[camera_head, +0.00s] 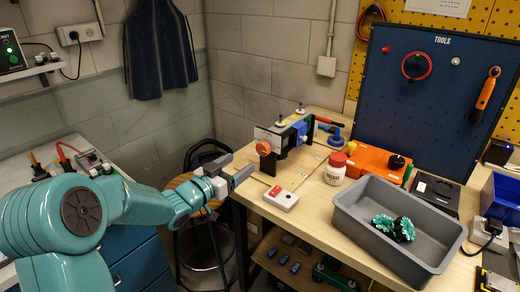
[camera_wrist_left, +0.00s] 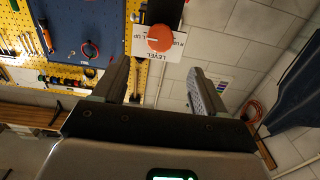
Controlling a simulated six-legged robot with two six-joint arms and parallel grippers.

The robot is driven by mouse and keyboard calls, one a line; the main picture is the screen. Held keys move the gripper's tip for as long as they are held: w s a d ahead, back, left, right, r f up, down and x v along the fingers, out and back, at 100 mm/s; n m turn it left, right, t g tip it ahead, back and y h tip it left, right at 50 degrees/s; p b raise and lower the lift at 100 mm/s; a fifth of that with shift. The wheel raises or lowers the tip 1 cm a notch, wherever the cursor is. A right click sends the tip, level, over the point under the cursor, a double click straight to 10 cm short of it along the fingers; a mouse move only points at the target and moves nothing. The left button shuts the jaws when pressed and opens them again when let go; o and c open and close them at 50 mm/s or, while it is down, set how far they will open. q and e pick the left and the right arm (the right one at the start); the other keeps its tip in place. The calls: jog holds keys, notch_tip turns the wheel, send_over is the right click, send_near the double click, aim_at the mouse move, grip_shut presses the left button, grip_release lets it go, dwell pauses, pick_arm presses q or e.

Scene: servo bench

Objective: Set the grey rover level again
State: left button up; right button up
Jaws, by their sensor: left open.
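No thing in view is clearly a grey rover. A grey-and-black device with a blue block (camera_head: 300,130) stands on the wooden bench, with white knobs on top. A round orange knob (camera_head: 264,148) is on its near left end. In the left wrist view the orange knob (camera_wrist_left: 160,38) shows beyond the fingers, before a white card reading LEVEL (camera_wrist_left: 176,50). My left gripper (camera_head: 238,168) is open and empty, left of the knob and apart from it; its two fingers also show in the left wrist view (camera_wrist_left: 160,82). My right gripper is not in view.
A white box with a red button (camera_head: 281,198) lies on the bench near the gripper. A white bottle with a red lid (camera_head: 335,168), an orange case (camera_head: 372,165) and a grey bin (camera_head: 350,215) holding dark green pieces stand to the right. A stool (camera_head: 190,185) stands left of the bench.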

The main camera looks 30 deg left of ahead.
aim_at(261, 149)
pick_arm(q)
jog(key=w, duration=0.3)
jog(key=w+p, duration=0.1)
jog(key=w, duration=0.6)
jog(key=shift+w+d+p, duration=0.2)
jog(key=shift+d+p, duration=0.15)
jog(key=shift+d, duration=0.05)
grip_shut()
